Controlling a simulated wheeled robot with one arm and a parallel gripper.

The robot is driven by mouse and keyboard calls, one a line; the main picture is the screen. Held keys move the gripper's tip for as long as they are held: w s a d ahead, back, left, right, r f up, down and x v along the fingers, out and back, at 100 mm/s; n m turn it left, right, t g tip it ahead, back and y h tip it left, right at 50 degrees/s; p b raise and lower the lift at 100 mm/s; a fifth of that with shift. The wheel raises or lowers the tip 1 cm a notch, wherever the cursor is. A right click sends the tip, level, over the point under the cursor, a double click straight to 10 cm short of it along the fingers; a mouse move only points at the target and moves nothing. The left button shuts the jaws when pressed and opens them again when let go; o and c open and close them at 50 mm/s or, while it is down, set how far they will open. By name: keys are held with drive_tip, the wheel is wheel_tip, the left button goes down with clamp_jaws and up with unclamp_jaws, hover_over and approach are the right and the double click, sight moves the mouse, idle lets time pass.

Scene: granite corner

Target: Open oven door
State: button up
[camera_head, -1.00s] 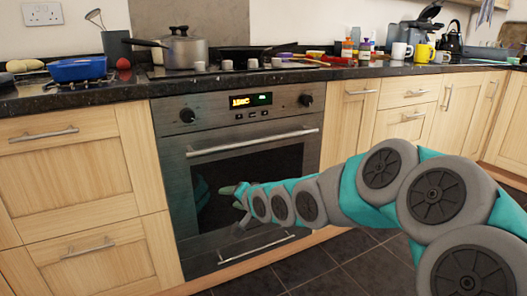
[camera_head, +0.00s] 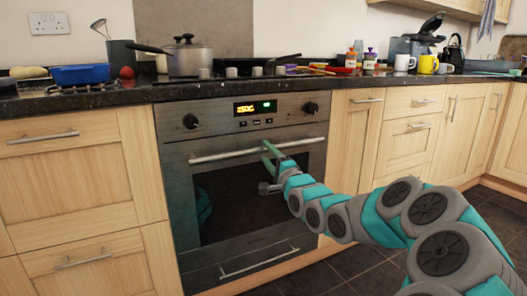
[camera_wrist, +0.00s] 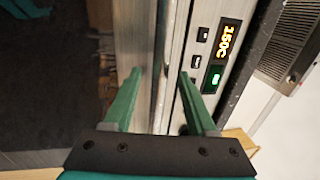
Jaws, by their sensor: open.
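The oven (camera_head: 215,125) is built in under the counter, and its door is shut. Its bar handle (camera_head: 225,154) runs across the top of the dark glass door (camera_head: 235,200). My gripper (camera_head: 268,150) is at the right half of the handle, with its green fingers open. In the wrist view, the fingers (camera_wrist: 160,74) stand either side of the handle bar (camera_wrist: 161,50), which runs upright in that picture between them. A gap shows between the fingers; I cannot tell if either touches the bar. The oven's lit display (camera_wrist: 228,45) is right of the fingers.
A pot (camera_head: 185,55) and a pan stand on the hob above the oven. Two knobs (camera_head: 190,121) flank the display. A drawer handle (camera_head: 260,264) lies below the door. Wooden cupboards (camera_head: 70,165) stand on both sides. The dark tiled floor (camera_head: 340,270) in front looks clear.

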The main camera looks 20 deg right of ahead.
drive_tip(key=shift+w+a+r, duration=0.1)
drive_tip(key=shift+w+r, duration=0.05)
drive_tip(key=shift+w, duration=0.6)
drive_tip(key=shift+w+r, duration=0.15)
drive_tip(key=shift+w, duration=0.55)
clamp_jaws()
drive_tip(key=shift+f, duration=0.1)
